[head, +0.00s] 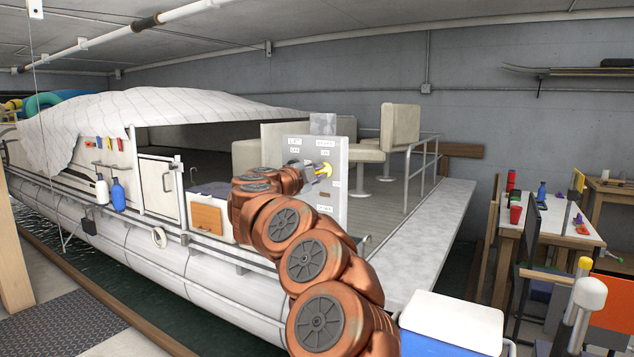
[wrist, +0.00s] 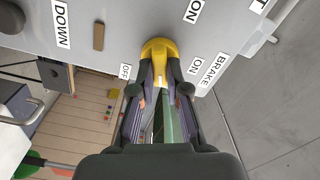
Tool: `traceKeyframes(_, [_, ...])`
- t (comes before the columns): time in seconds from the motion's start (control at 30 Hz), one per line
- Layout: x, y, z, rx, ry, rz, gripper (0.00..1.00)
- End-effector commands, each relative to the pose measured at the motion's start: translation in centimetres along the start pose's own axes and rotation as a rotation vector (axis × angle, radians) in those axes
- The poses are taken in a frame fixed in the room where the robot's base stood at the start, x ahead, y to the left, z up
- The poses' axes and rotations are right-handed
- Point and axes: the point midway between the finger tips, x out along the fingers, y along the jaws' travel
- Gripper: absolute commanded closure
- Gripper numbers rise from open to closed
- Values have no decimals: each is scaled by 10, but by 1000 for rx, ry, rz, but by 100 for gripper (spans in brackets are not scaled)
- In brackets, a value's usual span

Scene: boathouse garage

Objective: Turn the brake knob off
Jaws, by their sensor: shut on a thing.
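The yellow brake knob (wrist: 158,47) sits on a white control panel (wrist: 120,30) in the wrist view. My gripper (wrist: 160,88) is shut on the knob, with one dark finger on each side of it. A "BRAKE" label (wrist: 214,70) and an "ON" label (wrist: 194,92) lie right of the knob, and an "OFF" label (wrist: 125,71) lies left. In the head view the knob (head: 326,169) shows as a yellow patch on the panel (head: 330,207), partly hidden by my gripper (head: 311,178). The knob's exact angle is hard to tell.
The panel stands on the deck of a covered pontoon boat (head: 150,245). Pale seats (head: 400,125) and a railing (head: 422,160) are behind it. A blue and white cooler (head: 450,322) is at the front right. A cluttered table (head: 570,235) stands farther right.

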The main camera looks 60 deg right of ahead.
Motion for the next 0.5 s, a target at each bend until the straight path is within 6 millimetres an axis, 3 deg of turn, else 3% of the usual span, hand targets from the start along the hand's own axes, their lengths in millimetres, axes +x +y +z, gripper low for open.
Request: traceKeyframes(0.5, [0, 4, 2, 330, -1, 3, 100])
